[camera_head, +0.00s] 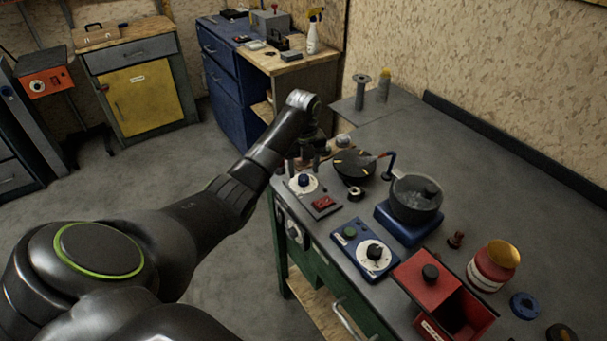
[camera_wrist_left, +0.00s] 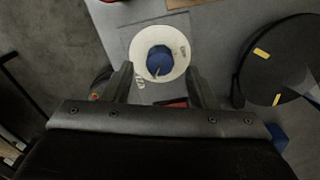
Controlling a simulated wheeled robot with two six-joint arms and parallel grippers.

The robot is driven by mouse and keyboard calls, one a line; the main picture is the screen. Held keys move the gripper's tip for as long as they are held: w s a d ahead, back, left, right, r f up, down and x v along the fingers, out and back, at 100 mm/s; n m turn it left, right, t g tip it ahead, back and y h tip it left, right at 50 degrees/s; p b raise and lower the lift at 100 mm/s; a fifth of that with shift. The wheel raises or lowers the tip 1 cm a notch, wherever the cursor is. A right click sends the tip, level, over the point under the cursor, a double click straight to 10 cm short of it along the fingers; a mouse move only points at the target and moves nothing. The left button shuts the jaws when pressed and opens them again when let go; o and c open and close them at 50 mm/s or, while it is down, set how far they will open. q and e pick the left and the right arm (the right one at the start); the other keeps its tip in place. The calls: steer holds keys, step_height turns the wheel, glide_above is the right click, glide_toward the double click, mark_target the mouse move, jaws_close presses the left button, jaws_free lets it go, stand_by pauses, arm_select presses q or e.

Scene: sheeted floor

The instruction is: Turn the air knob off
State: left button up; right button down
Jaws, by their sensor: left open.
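A blue knob (camera_head: 304,181) on a white round dial sits on a grey panel with a red switch (camera_head: 324,203), near the bench's left edge. In the left wrist view the blue knob (camera_wrist_left: 160,62) lies ahead, between the lines of the two fingers; its dial print is too small to read. My left gripper (camera_head: 307,163) is open and empty, pointing down over the panel by the knob. It also shows in the left wrist view (camera_wrist_left: 161,80). I cannot tell whether a finger touches the knob. My right gripper is out of view.
A black round plate (camera_head: 354,165) with yellow marks stands right of the panel. A pot (camera_head: 415,200) on a blue base, a blue box with a black knob (camera_head: 374,252), a red box (camera_head: 429,283) and a red jar (camera_head: 491,267) stand nearer. The back of the bench is largely clear.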

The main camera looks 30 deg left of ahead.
mark_target(304, 180)
arm_select(q)
steer(key=shift+f, duration=1.45)
steer(key=shift+c, duration=0.3)
steer(key=c, duration=0.9)
